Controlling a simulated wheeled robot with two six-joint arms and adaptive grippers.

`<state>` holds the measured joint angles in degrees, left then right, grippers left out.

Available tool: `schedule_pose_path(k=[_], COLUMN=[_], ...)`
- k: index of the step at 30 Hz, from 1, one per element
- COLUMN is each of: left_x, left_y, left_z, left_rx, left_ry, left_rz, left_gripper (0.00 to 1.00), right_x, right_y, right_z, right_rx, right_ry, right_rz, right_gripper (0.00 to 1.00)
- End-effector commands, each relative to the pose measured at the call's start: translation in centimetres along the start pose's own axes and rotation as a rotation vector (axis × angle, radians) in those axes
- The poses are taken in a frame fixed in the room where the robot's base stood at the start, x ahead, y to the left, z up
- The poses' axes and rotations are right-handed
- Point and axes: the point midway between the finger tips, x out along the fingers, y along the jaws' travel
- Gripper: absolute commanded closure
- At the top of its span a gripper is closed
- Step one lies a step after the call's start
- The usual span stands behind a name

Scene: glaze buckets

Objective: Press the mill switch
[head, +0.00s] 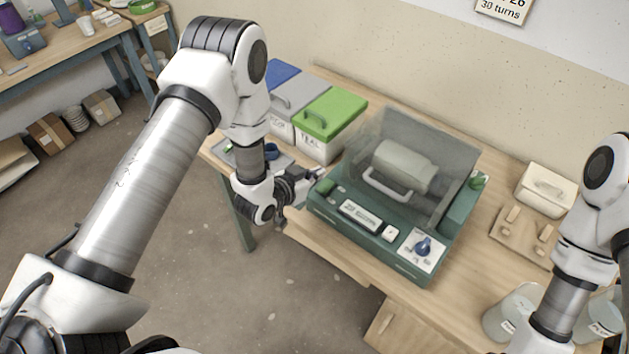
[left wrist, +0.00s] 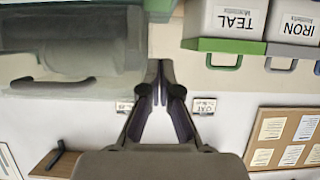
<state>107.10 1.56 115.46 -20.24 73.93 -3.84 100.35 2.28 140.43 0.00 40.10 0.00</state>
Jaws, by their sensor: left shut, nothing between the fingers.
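I cannot tell for sure which control is the mill switch. My left gripper (head: 312,176) is shut and empty, just left of the base near its green block. In the left wrist view its fingers (left wrist: 160,82) meet, with the lid at upper left. My right gripper is out of view.
A green-lidded TEAL bin (head: 330,115) and a grey-lidded bin (head: 283,105) stand behind my left gripper. A wooden rack (head: 520,235), a white box (head: 548,188) and clear buckets (head: 508,315) are to the right. A narrow bench strip lies before the mill.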

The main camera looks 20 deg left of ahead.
Motion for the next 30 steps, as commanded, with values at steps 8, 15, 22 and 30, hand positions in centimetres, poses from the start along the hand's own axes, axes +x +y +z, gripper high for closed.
schedule_pose_path(k=[8,15,22,30], left_x=[-6.4,-9.0,-9.2,-9.1], left_y=[0.0,0.1,0.1,0.1], left_z=[3.4,3.9,3.9,3.9], left_rx=[-0.009,-0.005,-0.004,-0.004], left_ry=[-0.007,-0.006,-0.006,-0.006], left_rz=[-0.003,0.0,0.0,0.0], left_gripper=[1.0,1.0,1.0,1.0], right_x=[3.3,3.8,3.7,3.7], right_y=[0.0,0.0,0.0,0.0], right_z=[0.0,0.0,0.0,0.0], right_rx=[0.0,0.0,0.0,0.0], right_ry=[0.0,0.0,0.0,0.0], right_rz=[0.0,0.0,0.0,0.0], right_gripper=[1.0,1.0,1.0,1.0])
